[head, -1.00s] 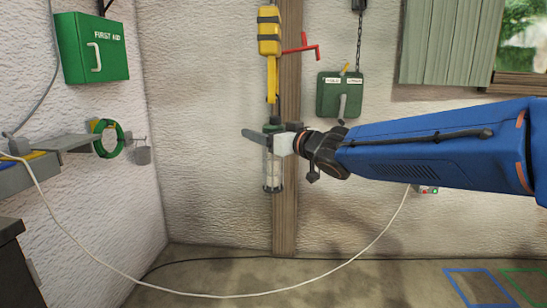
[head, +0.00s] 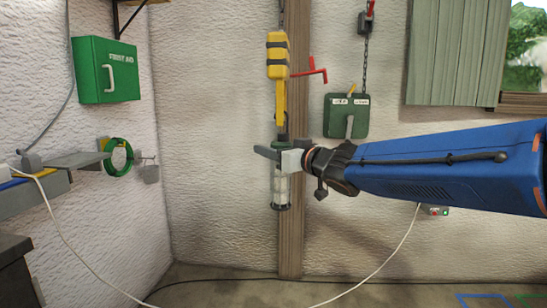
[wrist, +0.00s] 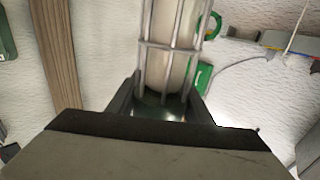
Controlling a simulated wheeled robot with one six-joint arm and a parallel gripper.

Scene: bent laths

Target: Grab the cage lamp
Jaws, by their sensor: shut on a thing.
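The cage lamp (head: 281,190) hangs upright below a yellow hoist block (head: 277,60), in front of a wooden post. It has a pale tube inside a wire cage and a dark green top. My gripper (head: 270,152) reaches in from the right and is shut on the lamp near its green top, which the fingers partly hide. In the wrist view the caged tube (wrist: 170,50) stands between my two fingers (wrist: 162,104). In the head view the lamp's top is still close under the yellow block; I cannot tell whether it hangs on a hook.
A red lever (head: 312,72) and a green box (head: 346,115) are on the wall to the right. A shelf (head: 75,160) with a green coil (head: 118,157) and a first aid box (head: 106,70) are at left. A white cable (head: 395,255) droops low across the front.

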